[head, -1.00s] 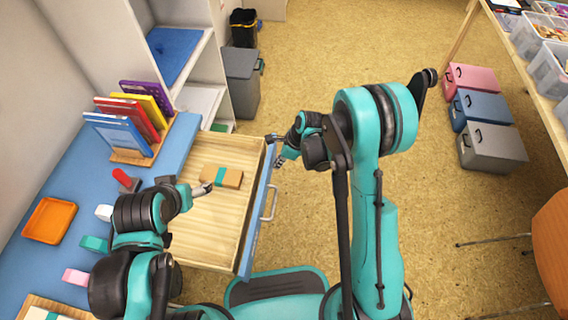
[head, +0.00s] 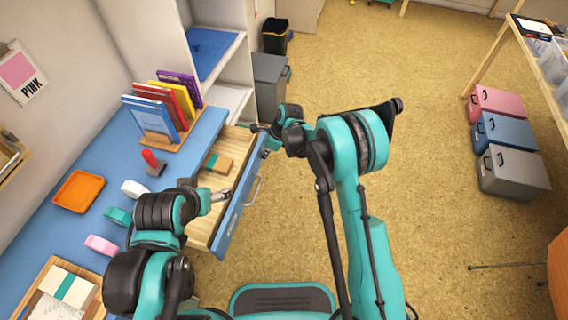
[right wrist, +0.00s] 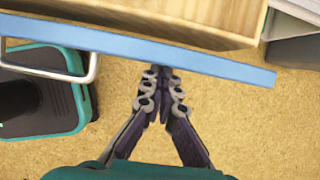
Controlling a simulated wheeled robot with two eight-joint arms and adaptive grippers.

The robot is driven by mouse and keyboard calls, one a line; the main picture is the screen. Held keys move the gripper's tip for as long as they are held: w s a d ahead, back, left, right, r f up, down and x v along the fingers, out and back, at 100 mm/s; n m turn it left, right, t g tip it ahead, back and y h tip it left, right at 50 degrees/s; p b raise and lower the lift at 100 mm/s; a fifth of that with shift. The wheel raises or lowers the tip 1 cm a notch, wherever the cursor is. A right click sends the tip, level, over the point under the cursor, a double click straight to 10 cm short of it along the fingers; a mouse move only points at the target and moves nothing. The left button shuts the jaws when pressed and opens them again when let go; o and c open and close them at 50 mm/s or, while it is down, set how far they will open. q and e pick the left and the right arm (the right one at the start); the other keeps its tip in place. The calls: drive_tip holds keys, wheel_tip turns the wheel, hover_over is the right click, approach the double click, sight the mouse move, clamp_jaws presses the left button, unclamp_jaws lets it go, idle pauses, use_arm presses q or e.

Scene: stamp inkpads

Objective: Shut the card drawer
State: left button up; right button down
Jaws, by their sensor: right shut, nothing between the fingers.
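The card drawer (head: 229,218), with a blue front and a pale wooden inside, stands partly open from the blue desk. A brown card bundle with a teal band (head: 222,164) lies in its far part. My right gripper (head: 255,129) is shut and empty at the far end of the drawer front, on its outer side. In the right wrist view its closed fingertips (right wrist: 160,70) meet the lower edge of the blue front (right wrist: 215,64); contact looks likely. My left gripper (head: 224,194) is over the drawer's near part; its finger opening is too small to tell.
On the desk are an orange tray (head: 79,191), a red-handled stamp (head: 152,163), upright books in a rack (head: 158,146) and a wooden tray (head: 92,309). A grey bin (head: 269,86) stands beyond the drawer. Floor (head: 420,200) to the right is open.

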hover_over(224, 154)
drive_tip(key=d, duration=0.1)
drive_tip(key=shift+s+f, duration=0.1)
drive_tip(key=shift+s, duration=0.15)
drive_tip(key=shift+w+a, duration=0.15)
drive_tip(key=shift+a, duration=0.3)
